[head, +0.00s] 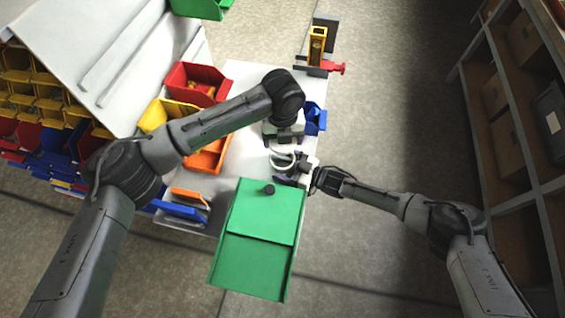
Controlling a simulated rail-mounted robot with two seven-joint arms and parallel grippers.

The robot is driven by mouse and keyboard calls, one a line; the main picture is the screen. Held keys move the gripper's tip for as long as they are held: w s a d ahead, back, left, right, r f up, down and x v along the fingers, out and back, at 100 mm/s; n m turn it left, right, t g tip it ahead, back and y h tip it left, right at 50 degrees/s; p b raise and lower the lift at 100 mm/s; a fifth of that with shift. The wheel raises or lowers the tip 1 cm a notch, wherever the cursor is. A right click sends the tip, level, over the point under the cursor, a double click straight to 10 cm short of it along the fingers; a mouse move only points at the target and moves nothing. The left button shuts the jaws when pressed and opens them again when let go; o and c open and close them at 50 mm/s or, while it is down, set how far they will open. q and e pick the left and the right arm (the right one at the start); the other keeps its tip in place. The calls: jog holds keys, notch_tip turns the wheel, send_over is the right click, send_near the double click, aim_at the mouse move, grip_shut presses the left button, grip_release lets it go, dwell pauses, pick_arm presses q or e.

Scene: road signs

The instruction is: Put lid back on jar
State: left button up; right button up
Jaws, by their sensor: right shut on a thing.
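A small white round thing (283,159), by its look the jar or its lid, shows between my two grippers above the light table. Lid and jar cannot be told apart at this size. My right gripper (291,170) comes in from the right and is shut on this white round thing at its lower right side. My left gripper (284,144) points down from above, just behind the white thing. Its fingertips are small and partly hidden, so its opening is unclear.
A green box (256,235) with a dark knob stands at the table's front. Red (196,84), yellow and orange bins stand left, and a blue bin (314,118) stands right of my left wrist. A red clamp (332,67) is at the far end. Shelves (520,130) line the right.

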pick_arm(q)
jog(key=shift+w+f, duration=0.15)
jog(key=shift+f, duration=2.4)
jog(key=shift+f, duration=0.2)
jog(key=shift+f, duration=0.7)
jog(key=shift+f, duration=0.55)
pick_arm(e)
jog(key=c, duration=0.4)
jog(key=shift+c, duration=0.2)
pick_arm(q)
jog(key=m, duration=0.9)
jog(key=shift+m, duration=0.4)
jog(key=o, duration=0.9)
jog(key=shift+c, duration=0.2)
